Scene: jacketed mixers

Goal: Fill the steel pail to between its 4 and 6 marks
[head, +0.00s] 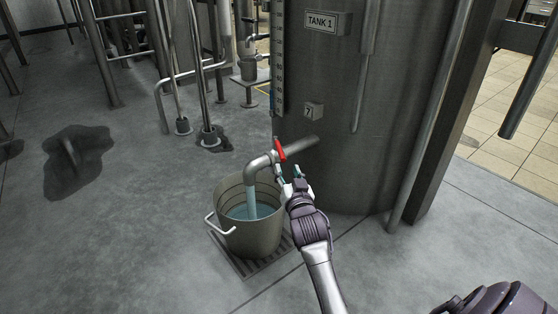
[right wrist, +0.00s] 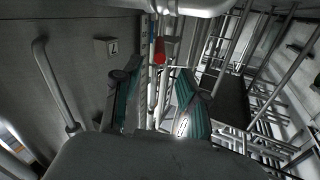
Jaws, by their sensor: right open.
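The steel pail (head: 250,235) stands upright on a floor grate below the outlet pipe (head: 262,165) of the tank labelled TANK 1. A pale blue stream (head: 252,203) runs from the pipe into the pail, and blue liquid (head: 240,212) lies inside. Ring lines show on its inner wall, but I cannot read any numbers. The red valve handle (head: 279,150) sits on the pipe, and also shows in the right wrist view (right wrist: 159,50). My right gripper (head: 287,172) is open just below and beside the handle, its fingers apart with nothing held. My left gripper is out of view.
The grate (head: 240,262) lies under the pail. Pipes and posts stand at back left. Dark wet patches (head: 75,165) mark the floor, otherwise clear at left.

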